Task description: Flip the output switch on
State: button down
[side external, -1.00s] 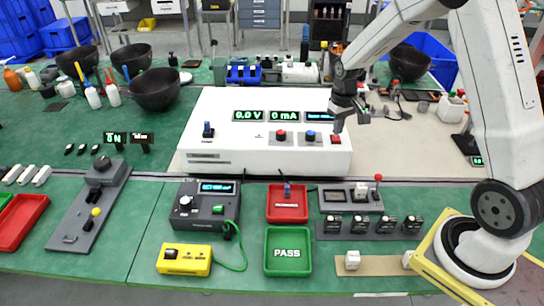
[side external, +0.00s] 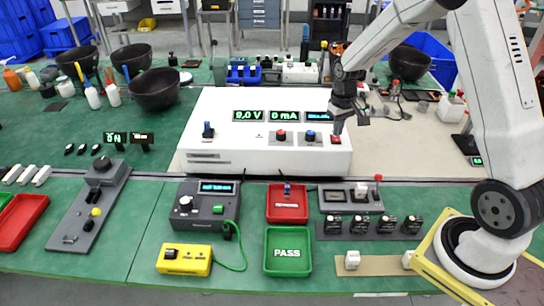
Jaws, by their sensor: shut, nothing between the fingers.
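The white bench power supply (side external: 235,160) stands in the middle of the table. Its left display (side external: 248,115) appears to read 9.0 V and its middle display (side external: 284,115) 0 mA; the third display's text is too small to read. A small red switch (side external: 336,139) sits at the right end of the sloped panel, right of a red knob (side external: 281,135) and a blue knob (side external: 310,135). Labels are unreadable. My gripper (side external: 337,127) is shut and empty, just above the red switch; contact cannot be told.
In front are a dark meter box (side external: 187,222), a yellow box (side external: 172,268), a red tray (side external: 274,213), a green PASS tray (side external: 271,268) and a row of small dark modules (side external: 325,231). Black bowls (side external: 147,97) stand behind at the left. The beige mat (side external: 405,158) at right is largely clear.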

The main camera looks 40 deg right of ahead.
aim_at(336, 140)
jog(key=shift+f, duration=1)
dwell(0.9)
jog(key=shift+r, duration=3.55)
jog(key=s+a+n+t, duration=0.2)
jog(key=s+a+n, duration=0.1)
jog(key=s+a, duration=1)
jog(key=a, duration=0.3)
jog(key=shift+s+a+f+t, duration=0.25)
jog(key=shift+f+t, duration=0.05)
jog(key=shift+f, duration=0.1)
